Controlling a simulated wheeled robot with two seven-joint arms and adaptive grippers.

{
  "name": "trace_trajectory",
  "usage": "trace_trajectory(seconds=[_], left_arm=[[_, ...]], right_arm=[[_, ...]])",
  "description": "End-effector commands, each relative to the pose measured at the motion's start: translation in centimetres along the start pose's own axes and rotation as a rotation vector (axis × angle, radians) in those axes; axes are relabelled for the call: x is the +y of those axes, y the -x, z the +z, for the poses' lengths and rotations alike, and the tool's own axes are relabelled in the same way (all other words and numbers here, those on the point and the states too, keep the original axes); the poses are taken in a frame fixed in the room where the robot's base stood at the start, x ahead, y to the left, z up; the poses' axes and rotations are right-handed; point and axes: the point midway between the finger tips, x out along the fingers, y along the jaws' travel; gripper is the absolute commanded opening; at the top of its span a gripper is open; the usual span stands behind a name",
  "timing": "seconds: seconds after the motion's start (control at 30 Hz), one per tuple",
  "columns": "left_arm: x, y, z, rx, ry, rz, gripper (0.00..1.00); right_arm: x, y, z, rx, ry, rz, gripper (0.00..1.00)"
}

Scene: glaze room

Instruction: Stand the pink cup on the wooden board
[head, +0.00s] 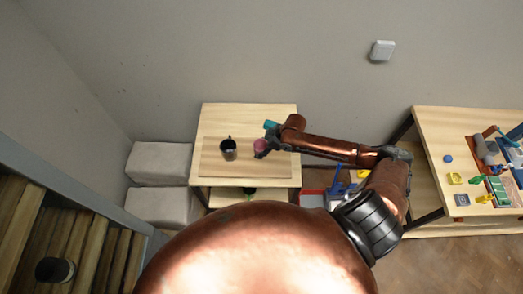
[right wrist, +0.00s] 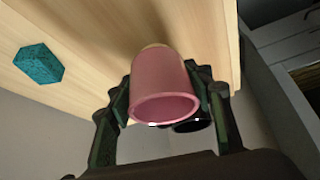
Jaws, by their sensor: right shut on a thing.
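The pink cup (head: 260,145) is held in my right gripper (head: 263,153) over the right part of the wooden board (head: 225,170). In the right wrist view the pink cup (right wrist: 164,88) sits between the two dark fingers (right wrist: 166,95), its open rim toward the camera. The fingers are shut on its sides. I cannot tell whether the cup's base touches the board. The wooden board is a slightly darker rectangle on the pale table. My left gripper is not in view.
A black cup (head: 228,150) stands on the board, left of the pink cup. A teal block (head: 270,125) lies on the table (head: 225,115) behind. A second table (head: 440,125) with several small items is at the right. Pale blocks (head: 160,163) are at the left.

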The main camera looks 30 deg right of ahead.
Motion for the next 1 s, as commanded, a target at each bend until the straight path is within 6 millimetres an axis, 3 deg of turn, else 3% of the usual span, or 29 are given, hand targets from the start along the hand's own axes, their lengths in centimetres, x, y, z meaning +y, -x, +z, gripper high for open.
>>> trace_trajectory(seconds=[0.17, 0.37, 0.77, 0.8, 1.0], left_arm=[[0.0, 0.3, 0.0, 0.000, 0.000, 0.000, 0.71], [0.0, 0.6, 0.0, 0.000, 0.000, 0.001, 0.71], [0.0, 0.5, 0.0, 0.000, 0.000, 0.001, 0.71], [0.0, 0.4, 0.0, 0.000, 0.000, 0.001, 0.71], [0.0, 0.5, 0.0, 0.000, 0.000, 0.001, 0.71]], right_arm=[[0.9, -1.1, 0.3, -0.001, -0.001, 0.001, 0.19], [0.7, -3.3, 1.6, 0.000, -0.001, 0.000, 0.19], [0.8, -3.8, 2.0, 0.000, 0.000, 0.001, 0.19], [0.7, -3.9, 2.1, -0.001, 0.000, 0.001, 0.48], [0.7, -3.8, 2.0, -0.001, 0.000, 0.001, 0.61]])
